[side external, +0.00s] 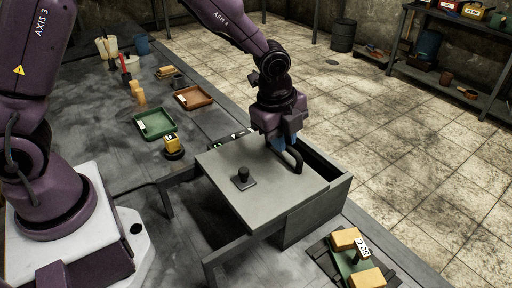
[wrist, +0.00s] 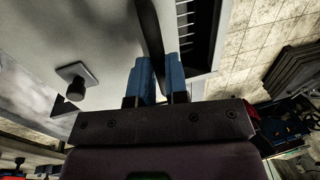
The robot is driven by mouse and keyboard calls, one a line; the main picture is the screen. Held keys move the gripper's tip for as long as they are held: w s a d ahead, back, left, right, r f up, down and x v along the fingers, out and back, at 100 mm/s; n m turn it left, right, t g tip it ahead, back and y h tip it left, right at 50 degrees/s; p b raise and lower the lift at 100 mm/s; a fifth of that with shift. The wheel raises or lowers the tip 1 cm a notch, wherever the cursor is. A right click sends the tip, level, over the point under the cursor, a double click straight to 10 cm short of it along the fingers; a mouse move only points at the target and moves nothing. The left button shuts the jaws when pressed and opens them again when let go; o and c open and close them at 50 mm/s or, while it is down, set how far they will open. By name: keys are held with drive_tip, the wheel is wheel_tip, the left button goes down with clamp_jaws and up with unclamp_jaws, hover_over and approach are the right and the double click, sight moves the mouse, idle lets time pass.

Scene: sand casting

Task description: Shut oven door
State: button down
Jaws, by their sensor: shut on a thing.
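The oven is a grey box (side external: 312,214) on the table in the side view. Its door is a flat grey plate (side external: 222,186) lying level across the top and reaching out to the left over a frame. A dark opening shows along the right side of the box, and dark slots (wrist: 203,35) show in the wrist view. The door bears a black knob (side external: 243,175) and a black bar handle (side external: 294,158). My gripper (side external: 278,145) points down over the door's right part. Its blue fingers (wrist: 158,84) are shut on the handle (wrist: 149,35), one on each side.
A green tray (side external: 155,122), a brown tray (side external: 193,97) and a yellow block (side external: 171,143) lie on the table to the left. A mould with yellow blocks (side external: 343,240) sits at front right. Tiled floor (side external: 400,150) lies beyond the table edge.

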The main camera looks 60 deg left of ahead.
drive_tip(key=w, duration=0.8)
drive_tip(key=c, duration=1.1)
unclamp_jaws()
drive_tip(key=shift+s, duration=0.1)
drive_tip(key=r, duration=0.4)
drive_tip(key=s+r, duration=0.1)
drive_tip(key=r, duration=0.3)
drive_tip(key=s+r, duration=0.1)
drive_tip(key=r, duration=0.3)
drive_tip(key=shift+s+r, duration=0.25)
drive_tip(key=shift+r, duration=0.1)
